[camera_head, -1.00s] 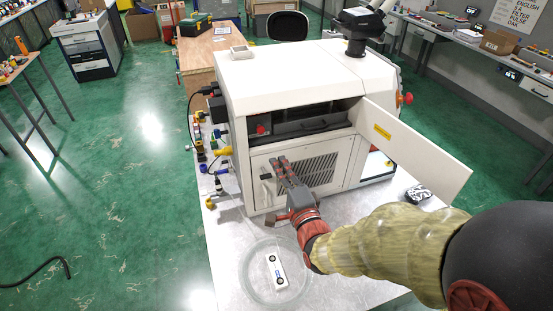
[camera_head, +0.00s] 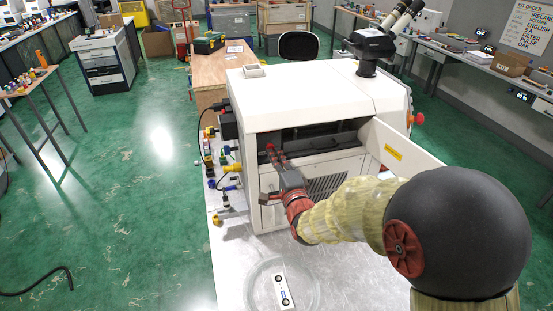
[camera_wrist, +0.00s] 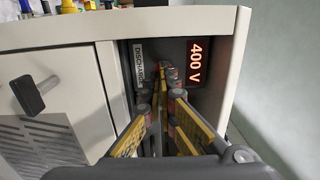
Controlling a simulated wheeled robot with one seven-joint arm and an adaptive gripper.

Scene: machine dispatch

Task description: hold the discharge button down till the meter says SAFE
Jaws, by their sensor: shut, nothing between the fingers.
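The white machine (camera_head: 300,98) stands on the bench with its front bay open. In the wrist view a red-lit meter (camera_wrist: 197,62) reads "400 V". A "DISCHARGE" label (camera_wrist: 138,65) is left of it, on the bay's back panel. My gripper (camera_head: 270,152) is shut and empty, with its fingertips at the bay opening. In the wrist view my fingertips (camera_wrist: 164,78) point in between the label and the meter. The discharge button is hidden behind the fingers, so I cannot tell whether they touch it.
The machine's open door (camera_head: 400,150) stands out to the right, beside my arm. A round clear dish (camera_head: 254,297) with a white two-knobbed part (camera_head: 282,291) is on the bench in front. Coloured connectors (camera_head: 228,186) line the machine's left side.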

